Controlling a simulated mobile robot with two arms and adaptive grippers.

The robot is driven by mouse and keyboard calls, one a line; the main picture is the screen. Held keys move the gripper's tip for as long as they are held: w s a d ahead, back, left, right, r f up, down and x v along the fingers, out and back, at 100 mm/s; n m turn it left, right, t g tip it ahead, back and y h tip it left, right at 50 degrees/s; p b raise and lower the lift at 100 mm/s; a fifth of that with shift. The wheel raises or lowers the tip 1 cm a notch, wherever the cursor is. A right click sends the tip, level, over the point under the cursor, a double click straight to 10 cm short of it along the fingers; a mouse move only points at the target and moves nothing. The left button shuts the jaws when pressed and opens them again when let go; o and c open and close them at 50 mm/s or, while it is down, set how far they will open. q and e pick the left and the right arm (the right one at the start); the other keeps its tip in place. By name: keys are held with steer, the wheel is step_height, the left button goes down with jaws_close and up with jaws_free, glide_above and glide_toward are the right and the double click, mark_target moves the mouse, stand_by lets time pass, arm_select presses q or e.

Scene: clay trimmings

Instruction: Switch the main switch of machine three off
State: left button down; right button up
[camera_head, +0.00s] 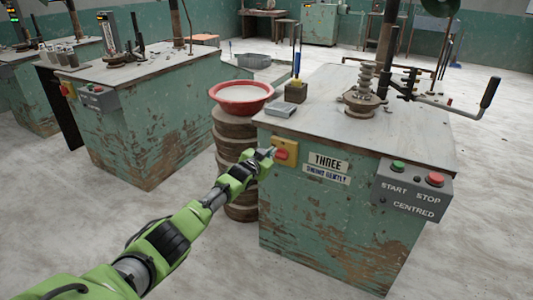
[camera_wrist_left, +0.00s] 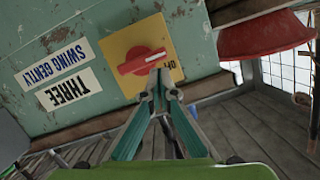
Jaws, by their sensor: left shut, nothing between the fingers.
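Machine three (camera_head: 330,215) is a worn green cabinet with a "THREE" label (camera_head: 328,162), which also shows upside down in the wrist view (camera_wrist_left: 68,90). Its main switch is a red knob (camera_head: 281,155) on a yellow plate (camera_head: 291,146) at the front's upper left. In the wrist view the knob (camera_wrist_left: 135,66) lies slightly slanted, its white mark toward the right, near partly hidden lettering. My left gripper (camera_head: 271,152) is shut and empty, its tips at the knob in the wrist view (camera_wrist_left: 157,74). I cannot tell whether they touch it. My right gripper is out of view.
A grey start/stop box (camera_head: 412,188) juts from the machine's right front. A red basin (camera_head: 241,95) stands on a round stack (camera_head: 236,150) left of the machine. A crank handle (camera_head: 489,92) sticks out at right. Another green machine (camera_head: 150,120) stands at left.

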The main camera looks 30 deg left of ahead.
arm_select(q)
steer(key=shift+d, duration=0.45)
steer(key=v, duration=1.2)
steer(key=shift+a, duration=0.35)
